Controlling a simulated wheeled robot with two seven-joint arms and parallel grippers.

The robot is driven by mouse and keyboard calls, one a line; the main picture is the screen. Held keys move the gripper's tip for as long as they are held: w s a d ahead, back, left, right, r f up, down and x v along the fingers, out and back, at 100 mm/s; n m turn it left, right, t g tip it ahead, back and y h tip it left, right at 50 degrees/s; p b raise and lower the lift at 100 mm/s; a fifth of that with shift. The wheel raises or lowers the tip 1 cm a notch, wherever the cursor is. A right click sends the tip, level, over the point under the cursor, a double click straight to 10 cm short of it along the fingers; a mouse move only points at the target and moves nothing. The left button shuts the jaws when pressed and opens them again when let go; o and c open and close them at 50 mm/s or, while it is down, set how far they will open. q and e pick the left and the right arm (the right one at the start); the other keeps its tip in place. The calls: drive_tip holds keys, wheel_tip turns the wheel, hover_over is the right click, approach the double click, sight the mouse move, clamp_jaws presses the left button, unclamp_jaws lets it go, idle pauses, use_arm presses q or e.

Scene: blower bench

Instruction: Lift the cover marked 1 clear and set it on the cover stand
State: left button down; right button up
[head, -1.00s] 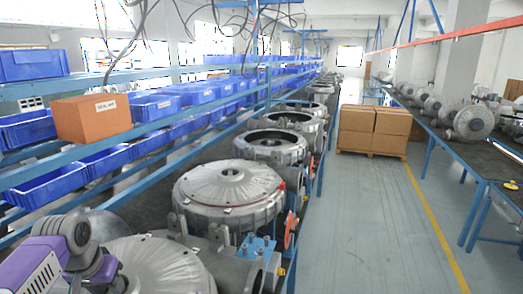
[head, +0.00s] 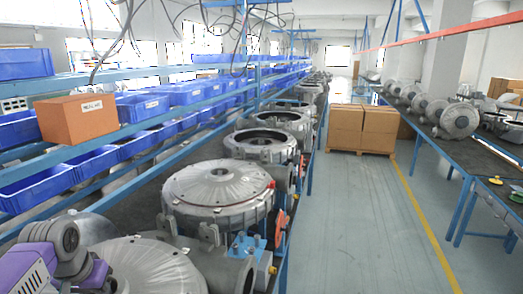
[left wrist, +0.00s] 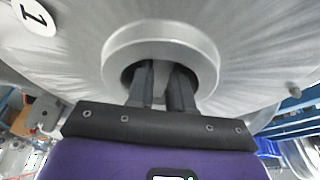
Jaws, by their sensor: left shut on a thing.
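The cover marked 1 (left wrist: 240,60) fills the top of the left wrist view, a grey ribbed disc with a raised central ring and a white label (left wrist: 36,17) reading 1. My left gripper (left wrist: 163,75) has its fingers close together inside the ring, shut on the cover's hub, which is partly hidden. In the head view the left gripper (head: 98,278) is at the bottom left, against a grey cover (head: 155,268) cut off by the frame edge. Whether a gap lies under this cover cannot be told. I cannot make out the cover stand. My right gripper is out of view.
A closed blower housing (head: 218,188) stands just beyond, with open housings (head: 260,145) further along the bench. A brown box (head: 77,118) and blue bins (head: 145,108) sit on the left racks. Cardboard boxes (head: 362,128) stand in the aisle. The grey floor (head: 350,220) is clear.

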use_arm(q)
drive_tip(key=shift+w+r+p, duration=0.1)
drive_tip(key=shift+r+p, duration=0.85)
drive_tip(key=shift+p, duration=0.3)
idle(1.8)
drive_tip(key=shift+w, duration=0.1)
idle(1.1)
drive_tip(key=shift+r+p, duration=0.5)
drive_tip(key=shift+p, duration=0.3)
drive_tip(key=shift+w, duration=0.1)
idle(1.2)
drive_tip(key=shift+r+p, duration=0.6)
drive_tip(key=shift+p, duration=0.2)
drive_tip(key=shift+y, duration=0.3)
drive_tip(key=shift+y, duration=0.4)
